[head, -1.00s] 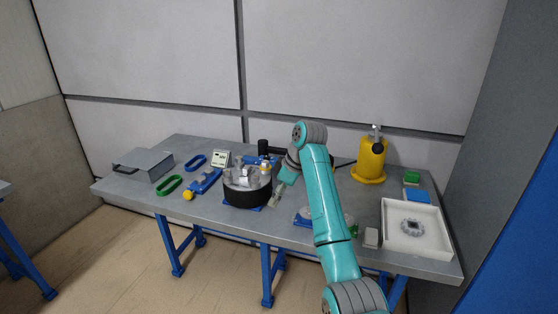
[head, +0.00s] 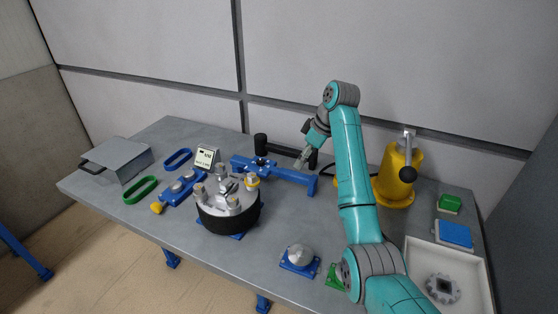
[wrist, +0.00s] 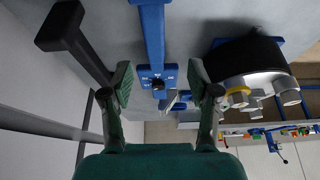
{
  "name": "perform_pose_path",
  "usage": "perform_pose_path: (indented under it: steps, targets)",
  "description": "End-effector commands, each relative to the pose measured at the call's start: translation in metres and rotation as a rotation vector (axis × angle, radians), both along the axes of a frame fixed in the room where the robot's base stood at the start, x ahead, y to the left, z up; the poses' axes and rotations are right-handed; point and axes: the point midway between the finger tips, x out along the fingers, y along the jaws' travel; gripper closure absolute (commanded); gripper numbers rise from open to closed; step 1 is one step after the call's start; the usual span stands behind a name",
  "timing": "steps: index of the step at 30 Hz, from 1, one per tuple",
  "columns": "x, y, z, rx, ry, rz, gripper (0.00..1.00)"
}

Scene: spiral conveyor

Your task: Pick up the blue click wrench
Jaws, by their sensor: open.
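Two blue things could be the blue click wrench, and I cannot tell which. One is a long blue bar (head: 290,175) with a square holed plate and bent-down ends, near the table's middle back. The other is a narrow blue piece (head: 182,191) with silver round parts and a yellow knob, left of the black drum. My gripper (head: 303,161) is open and empty beside and above the right part of the blue bar. In the wrist view my fingers (wrist: 160,75) stand apart on either side of the bar's holed plate (wrist: 157,73); contact is not visible.
The black drum with silver posts (head: 228,208) is in front. A yellow canister (head: 397,178) and white tray (head: 483,300) are at right.

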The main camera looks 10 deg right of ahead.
Motion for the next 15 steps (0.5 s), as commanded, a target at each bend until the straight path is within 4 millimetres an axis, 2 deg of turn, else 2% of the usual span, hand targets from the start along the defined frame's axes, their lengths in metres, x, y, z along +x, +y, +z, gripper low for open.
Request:
perform_pose_path:
  steps: [4,15]
  targets:
    - [0.001,0.002,-0.006,0.001,0.001,0.0,0.4]
    - [0.012,0.017,-0.049,0.001,0.001,0.0,0.4]
